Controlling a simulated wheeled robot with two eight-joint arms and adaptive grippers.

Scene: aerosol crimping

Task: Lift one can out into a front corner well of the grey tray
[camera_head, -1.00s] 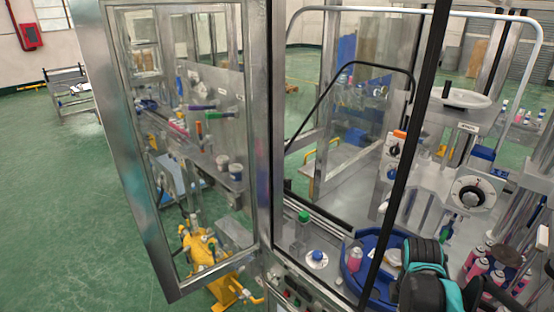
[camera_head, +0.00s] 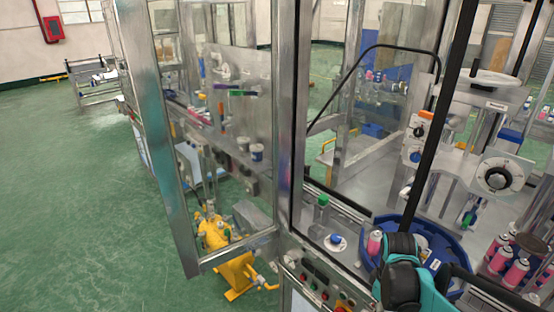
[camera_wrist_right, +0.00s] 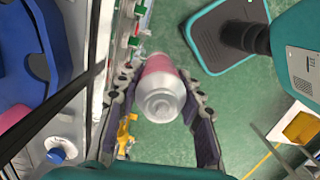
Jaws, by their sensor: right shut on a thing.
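My right gripper (camera_wrist_right: 162,88) is shut on a pink can (camera_wrist_right: 157,65) with a silver domed top, as the right wrist view shows. One dark finger is on each side of the can, and green floor shows below and around it. In the head view my right arm's teal and black wrist is at the lower right, in front of the blue round holder (camera_head: 452,262); the fingers and the held can cannot be made out there. Another pink can (camera_head: 375,242) stands in the blue holder. I cannot make out the grey tray. My left gripper is not in view.
Several pink cans (camera_head: 515,272) stand on the machine bed at the right. A black frame post (camera_head: 437,110) and the open glass door's metal frame (camera_head: 296,110) stand upright nearby. A control panel (camera_head: 322,285) lies along the front edge. Open green floor (camera_head: 80,210) is at the left.

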